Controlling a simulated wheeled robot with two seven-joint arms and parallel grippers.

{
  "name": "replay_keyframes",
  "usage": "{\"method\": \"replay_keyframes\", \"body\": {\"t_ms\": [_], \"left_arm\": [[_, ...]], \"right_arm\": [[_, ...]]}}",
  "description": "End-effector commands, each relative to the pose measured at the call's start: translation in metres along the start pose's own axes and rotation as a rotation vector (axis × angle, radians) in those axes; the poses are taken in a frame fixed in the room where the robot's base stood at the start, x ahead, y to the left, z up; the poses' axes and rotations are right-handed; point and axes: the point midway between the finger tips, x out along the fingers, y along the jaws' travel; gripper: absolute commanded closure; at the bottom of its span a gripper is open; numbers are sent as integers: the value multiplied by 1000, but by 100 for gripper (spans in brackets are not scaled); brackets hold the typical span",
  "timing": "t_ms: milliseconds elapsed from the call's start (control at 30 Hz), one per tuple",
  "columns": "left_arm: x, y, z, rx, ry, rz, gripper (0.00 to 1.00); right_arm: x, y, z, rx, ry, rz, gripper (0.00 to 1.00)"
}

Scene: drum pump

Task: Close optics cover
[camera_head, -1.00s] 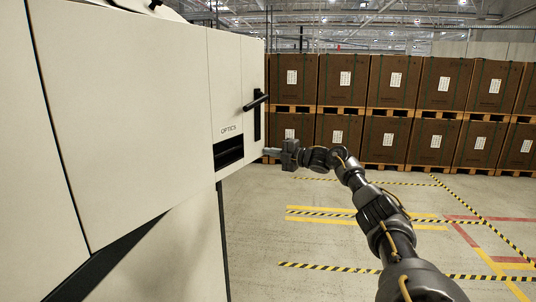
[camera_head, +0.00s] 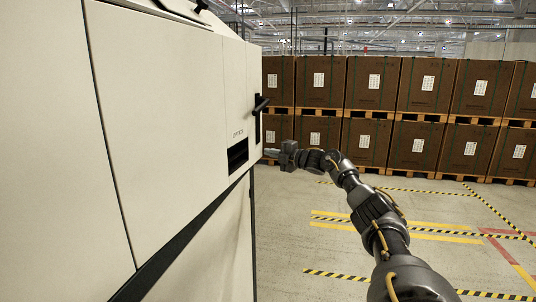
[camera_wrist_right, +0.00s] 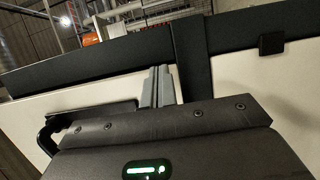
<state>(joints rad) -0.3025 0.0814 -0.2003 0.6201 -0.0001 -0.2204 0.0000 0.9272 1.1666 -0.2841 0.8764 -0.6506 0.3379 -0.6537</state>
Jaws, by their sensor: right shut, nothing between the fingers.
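The cream machine (camera_head: 155,110) fills the left of the head view. Its optics panel (camera_head: 234,85), with the small OPTICS label, is at the machine's right end and looks about flush with the front. A black handle (camera_head: 261,104) sticks out near its right edge, and a dark slot (camera_head: 238,155) lies below the label. My right gripper (camera_head: 271,153) is shut and empty, just right of the panel's lower right edge; contact cannot be told. In the right wrist view its grey fingers (camera_wrist_right: 157,86) are together in front of dark bars and cream panels. My left gripper is out of view.
Stacked brown boxes (camera_head: 376,82) on pallets line the back. The floor (camera_head: 300,240) right of the machine is open, with yellow-black and red marking lines. In the wrist view a dark bar (camera_wrist_right: 80,68) crosses the cream surface.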

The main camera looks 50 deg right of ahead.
Motion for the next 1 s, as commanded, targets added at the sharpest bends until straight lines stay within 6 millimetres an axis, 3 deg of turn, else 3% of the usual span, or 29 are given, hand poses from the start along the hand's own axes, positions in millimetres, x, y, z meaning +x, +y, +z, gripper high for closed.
{"method": "replay_keyframes", "body": {"t_ms": [367, 800, 1000], "left_arm": [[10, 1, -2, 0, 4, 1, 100], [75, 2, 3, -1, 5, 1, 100], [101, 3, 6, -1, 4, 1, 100]], "right_arm": [[-10, -5, 1, -2, 0, -1, 100], [-78, -11, 1, -4, -1, -5, 100], [-99, -8, 2, 0, -4, -1, 100]]}}
